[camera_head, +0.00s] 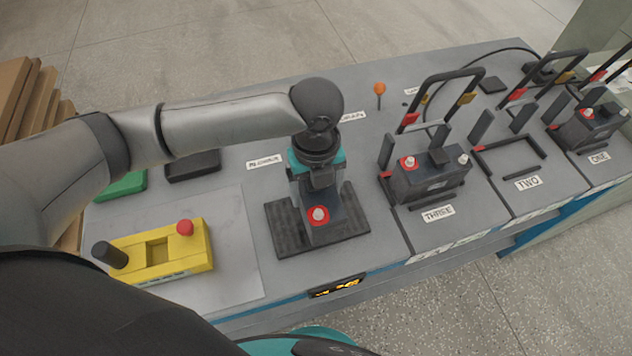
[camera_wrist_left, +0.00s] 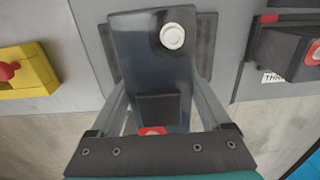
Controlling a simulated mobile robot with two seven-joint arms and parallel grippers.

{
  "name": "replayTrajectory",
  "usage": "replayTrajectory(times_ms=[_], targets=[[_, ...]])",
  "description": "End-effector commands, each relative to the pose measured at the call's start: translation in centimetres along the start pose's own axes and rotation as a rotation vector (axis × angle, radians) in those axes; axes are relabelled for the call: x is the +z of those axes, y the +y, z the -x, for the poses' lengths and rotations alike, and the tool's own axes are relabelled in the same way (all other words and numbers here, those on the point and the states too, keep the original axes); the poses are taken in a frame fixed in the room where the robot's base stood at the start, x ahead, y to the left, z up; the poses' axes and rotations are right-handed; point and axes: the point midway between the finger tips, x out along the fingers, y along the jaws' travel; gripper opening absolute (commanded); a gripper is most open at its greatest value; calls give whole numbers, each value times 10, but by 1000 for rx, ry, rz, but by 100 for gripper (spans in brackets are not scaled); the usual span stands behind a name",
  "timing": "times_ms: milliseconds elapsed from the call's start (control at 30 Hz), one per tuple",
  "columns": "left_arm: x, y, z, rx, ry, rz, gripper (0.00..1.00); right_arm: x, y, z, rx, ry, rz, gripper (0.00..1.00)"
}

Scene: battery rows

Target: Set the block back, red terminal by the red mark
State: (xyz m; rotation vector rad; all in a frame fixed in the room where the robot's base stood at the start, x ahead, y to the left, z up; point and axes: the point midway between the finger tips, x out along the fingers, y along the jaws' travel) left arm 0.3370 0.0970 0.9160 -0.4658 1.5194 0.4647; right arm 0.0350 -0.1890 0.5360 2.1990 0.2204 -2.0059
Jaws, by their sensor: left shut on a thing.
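My left gripper (camera_head: 318,182) is shut on a dark battery block (camera_head: 324,231), its fingers on both sides of it. The block's red terminal (camera_head: 318,214) faces the front edge; in the left wrist view this terminal (camera_wrist_left: 151,131) is at the bottom and the pale terminal (camera_wrist_left: 172,36) at the top. The block is on or just above a dark ribbed pad (camera_head: 280,238); I cannot tell if it touches. Bay TWO's frame (camera_head: 516,171) is empty, with a red mark (camera_head: 478,148) at its left corner. My right gripper is not in view.
Block THREE (camera_head: 430,178) and block ONE (camera_head: 590,127) stand in the bays either side, red terminals left. Arched bars (camera_head: 435,78) rise behind the bays. A yellow unit (camera_head: 165,250) with a red button is at left. An orange-topped post (camera_head: 380,90) stands behind.

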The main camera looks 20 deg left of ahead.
Motion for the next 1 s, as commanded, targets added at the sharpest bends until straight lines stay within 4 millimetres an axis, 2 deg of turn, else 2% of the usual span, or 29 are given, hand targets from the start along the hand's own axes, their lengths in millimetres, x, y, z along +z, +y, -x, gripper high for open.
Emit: replayTrajectory(times_ms=[200, 633, 667, 800, 1000], targets=[[0, -2, -26, -5, -1, 0, 0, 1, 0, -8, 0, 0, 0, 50], [1, -2, -30, -6, -2, 0, 0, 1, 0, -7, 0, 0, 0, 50], [0, 0, -32, 1, 1, 0, 83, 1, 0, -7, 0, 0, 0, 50], [0, 0, -32, 1, 1, 0, 99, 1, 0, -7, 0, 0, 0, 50], [0, 0, -32, 1, 1, 0, 100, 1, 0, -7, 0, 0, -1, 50]])
